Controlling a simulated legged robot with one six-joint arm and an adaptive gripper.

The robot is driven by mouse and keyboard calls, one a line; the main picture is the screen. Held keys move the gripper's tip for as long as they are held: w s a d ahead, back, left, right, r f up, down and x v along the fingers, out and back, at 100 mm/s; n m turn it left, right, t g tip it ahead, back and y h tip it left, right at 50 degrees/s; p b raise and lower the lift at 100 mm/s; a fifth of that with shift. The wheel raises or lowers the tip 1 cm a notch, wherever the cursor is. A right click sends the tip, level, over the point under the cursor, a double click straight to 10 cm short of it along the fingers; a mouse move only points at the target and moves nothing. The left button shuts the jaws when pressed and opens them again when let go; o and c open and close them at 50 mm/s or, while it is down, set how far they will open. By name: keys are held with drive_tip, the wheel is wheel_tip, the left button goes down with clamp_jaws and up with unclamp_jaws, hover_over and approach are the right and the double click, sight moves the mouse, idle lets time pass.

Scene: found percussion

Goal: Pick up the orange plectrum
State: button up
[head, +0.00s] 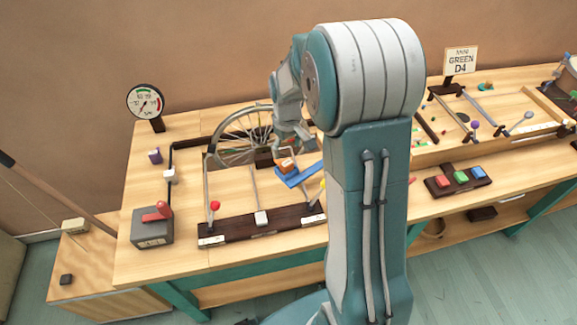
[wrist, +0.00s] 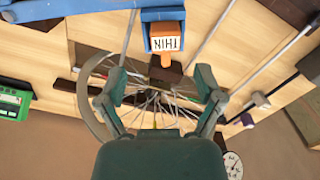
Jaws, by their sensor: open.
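The orange plectrum (wrist: 167,28) shows at the top of the wrist view, with a white label reading THIN upside down and a narrow orange tip pointing toward my gripper. It sits in or on a blue holder (wrist: 110,12). In the head view the plectrum (head: 287,164) is a small orange block on the blue holder (head: 297,176), by the bicycle wheel. My gripper (wrist: 161,84) is open and empty, its two fingers spread apart, with the plectrum beyond the fingertips. In the head view my gripper (head: 292,136) is just above the plectrum, partly hidden by my arm.
A spoked wheel (head: 236,133) stands close behind the holder. A dark base (head: 245,228) with thin rods lies in front. A grey box with a red lever (head: 152,230) and a dial gauge (head: 146,101) are at left. A green device (wrist: 12,100) shows at the wrist view's left.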

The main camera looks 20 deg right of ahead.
sight(285, 162)
drive_tip(key=shift+a+f, duration=0.25)
drive_tip(key=shift+f, duration=0.1)
drive_tip(key=f, duration=0.5)
drive_tip(key=shift+s+a, duration=0.15)
drive_tip(key=shift+s, duration=0.1)
drive_tip(key=shift+d+f, duration=0.1)
drive_tip(key=shift+d, duration=0.25)
drive_tip(key=shift+a, duration=0.25)
drive_tip(key=c, duration=1)
drive_tip(key=shift+a, duration=0.15)
drive_tip(key=shift+c, duration=0.4)
